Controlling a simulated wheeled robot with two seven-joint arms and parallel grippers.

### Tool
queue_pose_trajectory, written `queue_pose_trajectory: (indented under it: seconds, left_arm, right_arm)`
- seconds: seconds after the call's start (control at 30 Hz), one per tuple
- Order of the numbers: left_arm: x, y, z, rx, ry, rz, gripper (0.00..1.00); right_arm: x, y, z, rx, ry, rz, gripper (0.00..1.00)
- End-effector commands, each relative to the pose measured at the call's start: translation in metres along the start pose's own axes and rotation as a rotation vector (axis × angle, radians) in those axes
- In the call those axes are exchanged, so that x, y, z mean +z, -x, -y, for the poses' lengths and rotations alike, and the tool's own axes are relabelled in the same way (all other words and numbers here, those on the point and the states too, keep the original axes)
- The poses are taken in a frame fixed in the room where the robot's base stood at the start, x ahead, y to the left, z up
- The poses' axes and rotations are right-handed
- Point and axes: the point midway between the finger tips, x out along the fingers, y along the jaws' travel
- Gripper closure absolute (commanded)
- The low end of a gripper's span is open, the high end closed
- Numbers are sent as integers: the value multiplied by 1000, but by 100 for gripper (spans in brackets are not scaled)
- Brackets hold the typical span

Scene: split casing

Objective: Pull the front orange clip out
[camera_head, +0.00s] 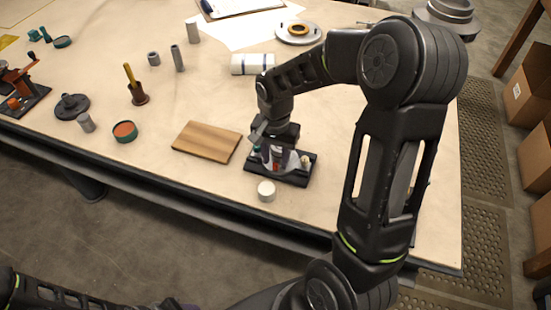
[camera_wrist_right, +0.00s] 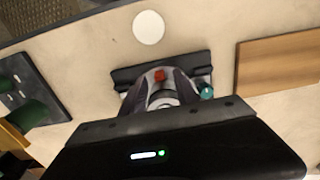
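The split casing (camera_head: 280,168) stands on a black base plate (camera_head: 298,178) near the table's front edge. My right gripper (camera_head: 277,150) is over it, pointing down, and hides much of it. In the right wrist view a small orange-red clip (camera_wrist_right: 159,76) shows on the table-edge side of the casing, between the two grey fingers of my right gripper (camera_wrist_right: 162,88). I cannot tell whether the fingers touch the clip or casing. A teal part (camera_wrist_right: 206,92) shows at the side. Any other clip is hidden. My left gripper is not in view.
A green-rimmed orange dish (camera_head: 125,131) is at the left.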

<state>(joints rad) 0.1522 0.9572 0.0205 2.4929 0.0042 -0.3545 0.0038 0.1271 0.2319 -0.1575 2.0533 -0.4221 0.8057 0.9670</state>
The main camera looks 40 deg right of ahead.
Motion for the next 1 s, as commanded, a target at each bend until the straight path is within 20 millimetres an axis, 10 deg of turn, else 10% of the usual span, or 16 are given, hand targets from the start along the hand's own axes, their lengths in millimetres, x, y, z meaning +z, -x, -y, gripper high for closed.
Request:
queue_pose_trajectory:
  seconds: [0.4, 1.0]
  left_arm:
    - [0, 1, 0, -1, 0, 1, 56]
    - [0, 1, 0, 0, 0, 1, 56]
  right_arm:
    - [0, -13, 0, 0, -1, 0, 64]
    - [0, -13, 0, 0, 0, 0, 100]
